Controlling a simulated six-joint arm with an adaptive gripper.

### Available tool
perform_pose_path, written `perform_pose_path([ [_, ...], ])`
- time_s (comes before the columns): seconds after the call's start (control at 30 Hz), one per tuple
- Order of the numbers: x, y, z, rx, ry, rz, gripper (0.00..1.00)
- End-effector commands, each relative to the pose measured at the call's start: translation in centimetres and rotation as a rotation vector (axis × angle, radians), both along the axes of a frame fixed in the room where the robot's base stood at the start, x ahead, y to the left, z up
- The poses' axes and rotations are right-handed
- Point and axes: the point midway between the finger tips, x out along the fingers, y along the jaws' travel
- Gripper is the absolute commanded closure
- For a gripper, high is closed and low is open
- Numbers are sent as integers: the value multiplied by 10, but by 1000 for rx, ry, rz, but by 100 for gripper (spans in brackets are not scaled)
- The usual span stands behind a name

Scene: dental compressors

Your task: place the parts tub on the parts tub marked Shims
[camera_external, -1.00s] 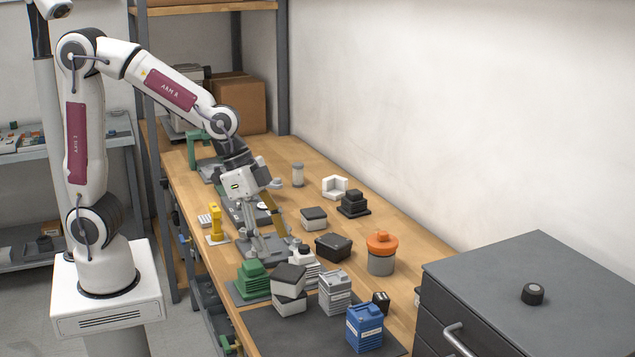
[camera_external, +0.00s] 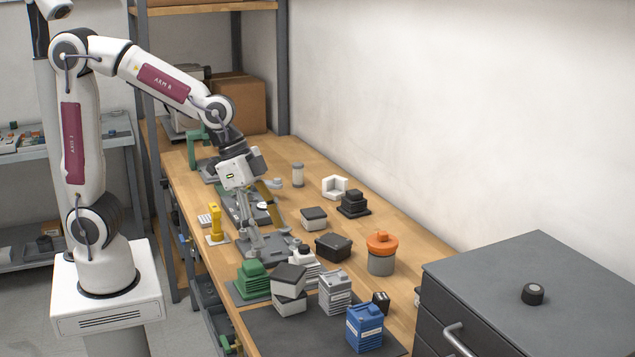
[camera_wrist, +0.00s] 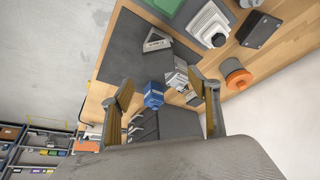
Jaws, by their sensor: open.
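A parts tub with a dark lid and pale body (camera_external: 290,275) sits turned on top of another pale tub (camera_external: 288,304), near the front of the bench. In the wrist view the dark-lidded tub (camera_wrist: 155,42) shows a white label that is too small to read. I cannot read Shims on either tub. My gripper (camera_external: 266,243) is above the bench, behind and left of the stack, apart from it. In the wrist view my gripper (camera_wrist: 162,82) has its fingers spread with nothing between them.
A green stepped part (camera_external: 253,280), a grey canister (camera_external: 336,292) and a blue canister (camera_external: 364,327) stand close by. Another dark-lidded tub (camera_external: 314,218), a black box (camera_external: 333,246) and an orange-lidded jar (camera_external: 381,254) are farther back. A dark mat (camera_external: 270,333) has bare room in front.

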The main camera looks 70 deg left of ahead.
Motion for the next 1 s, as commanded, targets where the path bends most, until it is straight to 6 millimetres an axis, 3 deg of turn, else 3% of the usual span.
perform_pose_path([
  [0.17,-3,14,7,-4,-6,38,39],
  [0.37,-16,49,22,-10,-16,138,39],
  [0.73,-59,125,44,-22,-43,386,39],
  [1.0,-97,171,49,-31,-65,573,39],
])
